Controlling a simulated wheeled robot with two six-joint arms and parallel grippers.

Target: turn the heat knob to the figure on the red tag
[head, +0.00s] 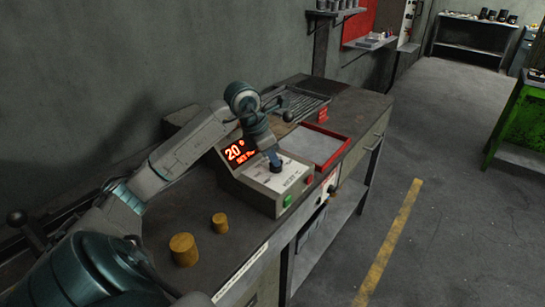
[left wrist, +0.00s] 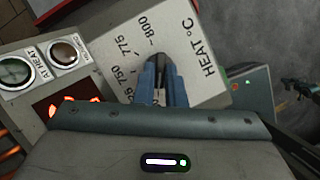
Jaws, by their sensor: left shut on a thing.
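My left gripper (head: 273,160) points down onto the control box (head: 262,200), shut on the heat knob (head: 276,168). In the left wrist view the gripper's blue fingers (left wrist: 159,84) close around the dark knob, which is mostly hidden between them. The white dial plate (left wrist: 205,60) reads HEAT °C with marks 750, 775 and 800. The knob's pointer cannot be made out. The red display (head: 238,151) shows 20° with a partly hidden SET line. A small red tag (head: 322,115) stands behind the tray; its figure is too small to read. My right gripper is not in view.
A red-rimmed tray (head: 345,150) lies behind the box.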

